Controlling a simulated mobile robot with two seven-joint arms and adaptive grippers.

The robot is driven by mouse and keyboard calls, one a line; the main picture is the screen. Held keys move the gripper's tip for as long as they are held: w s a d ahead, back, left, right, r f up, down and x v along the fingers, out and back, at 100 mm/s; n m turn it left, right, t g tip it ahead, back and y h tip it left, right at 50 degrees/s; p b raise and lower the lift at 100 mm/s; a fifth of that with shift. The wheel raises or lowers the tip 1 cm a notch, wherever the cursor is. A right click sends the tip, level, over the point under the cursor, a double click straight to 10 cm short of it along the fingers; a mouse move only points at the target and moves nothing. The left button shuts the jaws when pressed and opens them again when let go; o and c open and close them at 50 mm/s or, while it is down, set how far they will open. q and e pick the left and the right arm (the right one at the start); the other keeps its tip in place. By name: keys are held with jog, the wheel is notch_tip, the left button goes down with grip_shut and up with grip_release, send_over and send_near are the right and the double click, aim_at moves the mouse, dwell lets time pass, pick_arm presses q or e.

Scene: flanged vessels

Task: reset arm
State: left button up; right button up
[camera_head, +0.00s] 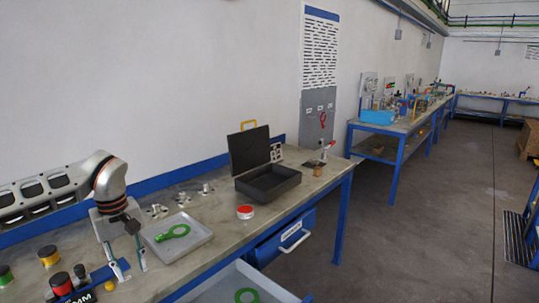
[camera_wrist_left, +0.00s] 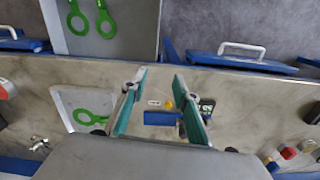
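My left gripper (camera_head: 132,274) reaches down over the near left part of the workbench (camera_head: 222,222). Its two fingers are spread apart with nothing between them. In the left wrist view the open gripper (camera_wrist_left: 159,80) points over the bench top, with a small yellow knob (camera_wrist_left: 168,105) and a blue part (camera_wrist_left: 160,118) beyond and below the fingers. Whether the fingers touch the bench I cannot tell. My right gripper is in neither view.
A grey tray (camera_head: 199,242) holding a green ring tool (camera_head: 174,232) lies right of the gripper. Coloured cylinders (camera_head: 61,283) stand at left. An open black case (camera_head: 268,184) and a red-and-white round piece (camera_head: 245,212) are farther right. A drawer (camera_head: 270,281) with green tools is pulled out.

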pick_arm(q)
jog(key=d+m, duration=0.3)
jog(key=d, duration=1.2)
jog(key=s+d+f+n+h, duration=0.3)
jog(key=s+d+n+h, duration=0.3)
jog(key=d+n+h, duration=0.3)
jog(key=s+d+f+n+h, duration=0.2)
jog(key=s+d+n+h, duration=0.45)
jog(key=d, duration=0.45)
jog(key=w+a+f+n+t+y, duration=0.25)
jog(key=a+f+n+t, duration=0.55)
jog(key=n, duration=0.6)
jog(key=w+a+f+n+t+y, duration=0.1)
jog(key=a+f+n+t+y, duration=0.4)
jog(key=a+n, duration=0.75)
jog(key=s+a+f+n+g+y, duration=0.3)
jog(key=s+a+f+n+y, duration=0.3)
jog(key=s+a+f+n, duration=0.95)
jog(key=d+n, duration=0.5)
jog(key=d, duration=0.9)
jog(key=shift+w+d+t, duration=0.3)
jog(key=shift+w, duration=0.1)
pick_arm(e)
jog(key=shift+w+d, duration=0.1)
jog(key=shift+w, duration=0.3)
